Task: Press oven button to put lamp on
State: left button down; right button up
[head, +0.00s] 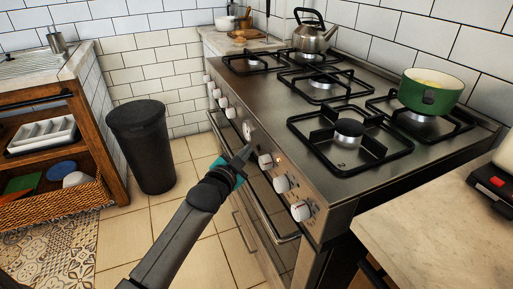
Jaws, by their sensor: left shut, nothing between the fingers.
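The steel oven (330,190) with a gas hob stands at the centre right. Its front panel carries a row of pale knobs, including one (282,183) to the right of my gripper and one (300,211) nearer the front corner. A pale control (247,130) sits on the panel just above my fingertips. A small orange spot shows on the panel near the middle knobs; I cannot tell if it is a lit lamp. My left gripper (244,154) is shut and empty, its tip close to the panel; contact cannot be told. My right gripper is out of view.
A green pot (431,92) and a steel kettle (313,36) stand on the hob. A black bin (142,146) stands on the floor to the left. The oven door handle (262,208) runs below the panel. A worktop (430,225) lies at the front right.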

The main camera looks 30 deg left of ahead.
pick_arm(q)
jog(key=shift+w+d, duration=0.1)
jog(key=shift+d, duration=0.05)
dwell(0.5)
jog(key=shift+w+d, duration=0.15)
jog(key=shift+w, duration=0.1)
jog(key=shift+d+p, duration=0.1)
jog(key=shift+p, duration=0.2)
dwell(0.4)
jog(key=shift+s+a+p, duration=0.4)
jog(key=shift+p, duration=0.1)
jog(key=shift+s+a+p, duration=1.65)
jog(key=shift+s+a, duration=0.3)
jog(key=shift+s, duration=0.3)
